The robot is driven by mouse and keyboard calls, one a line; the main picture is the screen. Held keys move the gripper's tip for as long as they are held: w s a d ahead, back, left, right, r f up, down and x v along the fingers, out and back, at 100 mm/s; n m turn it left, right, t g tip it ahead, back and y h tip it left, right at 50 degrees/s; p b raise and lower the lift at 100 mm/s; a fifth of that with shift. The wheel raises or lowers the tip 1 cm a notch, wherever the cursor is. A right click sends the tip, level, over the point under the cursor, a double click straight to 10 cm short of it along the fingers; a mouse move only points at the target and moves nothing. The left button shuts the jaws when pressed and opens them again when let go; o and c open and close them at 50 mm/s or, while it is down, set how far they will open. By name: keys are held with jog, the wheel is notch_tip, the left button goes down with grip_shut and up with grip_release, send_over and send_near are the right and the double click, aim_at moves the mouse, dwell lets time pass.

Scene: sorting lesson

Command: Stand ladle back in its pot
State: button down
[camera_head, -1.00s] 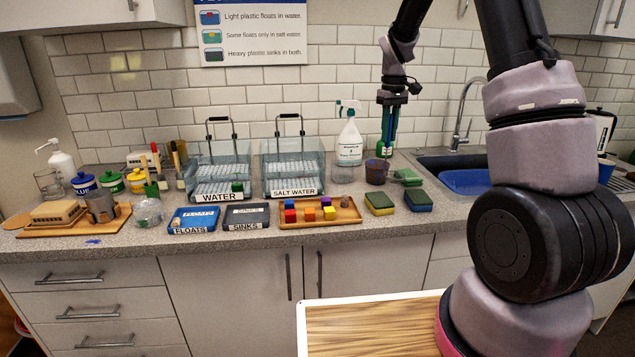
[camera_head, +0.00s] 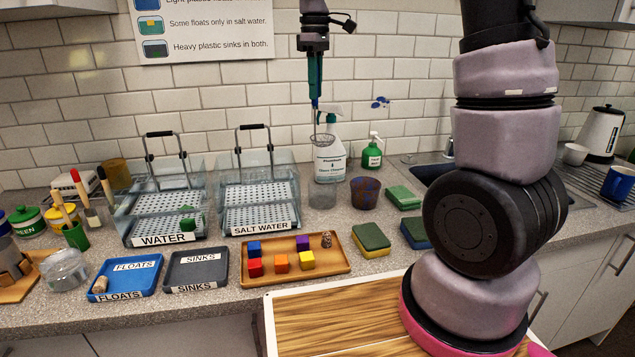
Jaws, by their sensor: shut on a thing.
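The ladle hangs upright from my gripper (camera_head: 315,88), which is shut on its handle. The ladle's mesh-like bowl (camera_head: 322,139) points down and shows in front of the white spray bottle (camera_head: 328,162). A dark purple-brown pot (camera_head: 365,194) stands on the counter, lower and to the right of the ladle. A clear beaker (camera_head: 321,195) stands just left of that pot, below the ladle. Which of these two is the ladle's pot cannot be told for certain. The ladle is clear of both.
A green soap bottle (camera_head: 372,153) stands behind the pot; sponges (camera_head: 403,197) lie to its right. The salt water tank (camera_head: 259,210) stands left of the beaker. A wooden tray (camera_head: 340,265) of coloured cubes lies in front. The sink (camera_head: 432,172) is to the right.

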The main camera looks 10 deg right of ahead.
notch_tip(320, 180, down, 17)
jog(key=shift+f, duration=0.25)
dwell(0.4)
jog(key=c, duration=0.8)
grip_release()
